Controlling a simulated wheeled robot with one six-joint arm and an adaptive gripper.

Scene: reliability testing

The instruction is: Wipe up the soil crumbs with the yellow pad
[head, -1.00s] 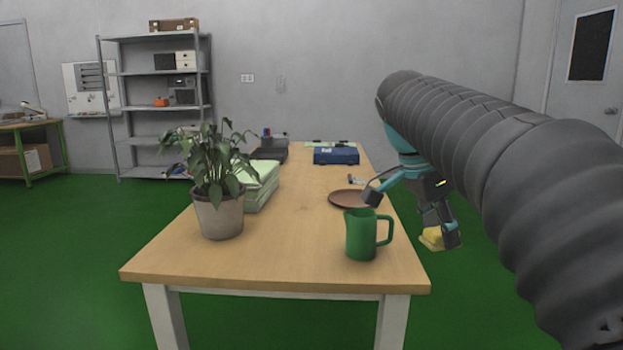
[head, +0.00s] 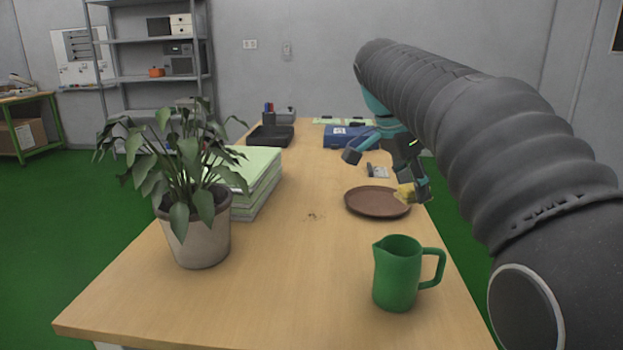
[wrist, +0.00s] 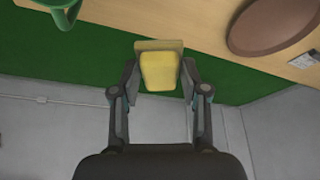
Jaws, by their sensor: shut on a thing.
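My gripper (head: 412,194) is shut on the yellow pad (head: 404,193), above the table's right edge by the brown saucer. In the wrist view the yellow pad (wrist: 158,70) sits between both fingers. The pad is apart from the crumbs. The crumbs do not show in the wrist view.
A green jug (head: 397,275) stands at the front right, near a brown saucer (head: 352,207). A potted plant (head: 195,235) and a stack of green-covered books or folders (head: 262,182) stand at left. A blue case (head: 343,137) lies farther back. The table (head: 270,290) is clear at front centre.

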